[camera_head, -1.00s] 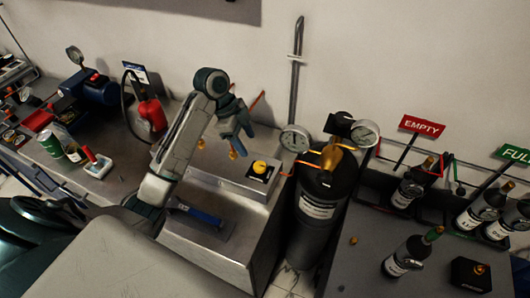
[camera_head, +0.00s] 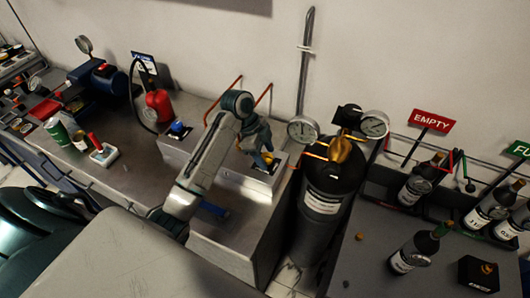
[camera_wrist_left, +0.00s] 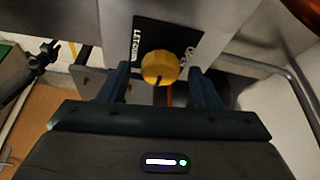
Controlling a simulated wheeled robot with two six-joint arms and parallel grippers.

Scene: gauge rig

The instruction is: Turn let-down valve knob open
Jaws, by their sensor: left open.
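The yellow let-down valve knob (camera_wrist_left: 159,68) sits on a black label plate (camera_wrist_left: 186,36) with white lettering, partly readable. A dark slot or mark shows at the knob's lower edge. My left gripper (camera_wrist_left: 159,76) is open, with one blue finger on each side of the knob and visible gaps between. In the head view my left gripper (camera_head: 262,158) is at the knob on the metal box and mostly hides it. I cannot tell how deep the fingers reach along the knob. My right gripper is not in view.
A black cylinder (camera_head: 323,205) with gauges stands right of the box. A blue knob (camera_head: 179,129) is on the box's left part. A red bottle (camera_head: 158,104) stands behind. Dark bottles and a red EMPTY sign (camera_head: 433,121) are at the right.

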